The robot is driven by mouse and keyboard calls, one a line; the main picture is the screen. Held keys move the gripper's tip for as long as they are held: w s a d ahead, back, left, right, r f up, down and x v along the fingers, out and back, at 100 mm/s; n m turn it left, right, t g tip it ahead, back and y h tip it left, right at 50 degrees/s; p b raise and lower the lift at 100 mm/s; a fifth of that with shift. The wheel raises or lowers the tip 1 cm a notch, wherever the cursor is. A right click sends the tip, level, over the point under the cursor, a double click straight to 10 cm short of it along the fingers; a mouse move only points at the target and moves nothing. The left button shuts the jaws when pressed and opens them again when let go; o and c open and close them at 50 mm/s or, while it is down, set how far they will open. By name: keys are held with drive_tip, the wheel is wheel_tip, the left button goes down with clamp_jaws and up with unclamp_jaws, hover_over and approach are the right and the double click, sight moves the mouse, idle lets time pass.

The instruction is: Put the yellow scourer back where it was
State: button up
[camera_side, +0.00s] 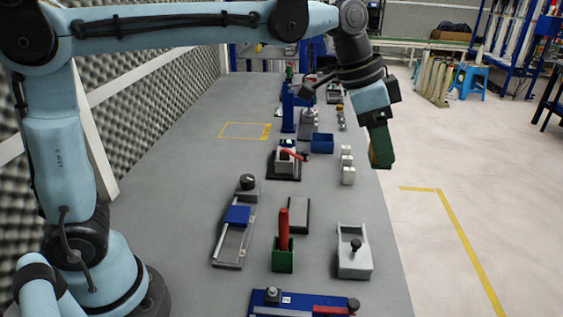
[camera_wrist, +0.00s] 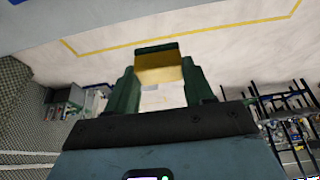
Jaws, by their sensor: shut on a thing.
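The yellow scourer (camera_wrist: 160,69) has a dark green layer along one side. In the wrist view it sits between the two green fingers of my gripper (camera_wrist: 158,76), which are shut on it. In the side view my gripper (camera_side: 381,150) points down by the right edge of the grey table, and it looks raised above it. Only a sliver of the scourer (camera_side: 374,159) shows there; the fingers hide the rest. I cannot tell from these views which place the scourer came from.
On the grey table (camera_side: 160,185) stand a green holder with a red handle (camera_side: 283,250), a light grey box with a black knob (camera_side: 354,252), a blue-block slide fixture (camera_side: 237,218), white cubes (camera_side: 348,175) and a blue bin (camera_side: 322,143). A yellow-outlined rectangle (camera_side: 243,130) is empty. Foam wall (camera_side: 130,115) lines the left.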

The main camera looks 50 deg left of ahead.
wheel_tip(320, 180, down, 11)
drive_tip(key=w+a+f, duration=0.2)
drive_tip(key=a, duration=0.1)
drive_tip(key=w+a+f, duration=0.2)
drive_tip(key=w+a, duration=0.1)
drive_tip(key=w+a+f, duration=0.2)
drive_tip(key=a+f, duration=0.1)
drive_tip(key=shift+w, duration=0.15)
drive_tip(key=shift+f, duration=2)
drive_tip(key=shift+f, duration=0.15)
drive_tip(key=o, duration=1.1)
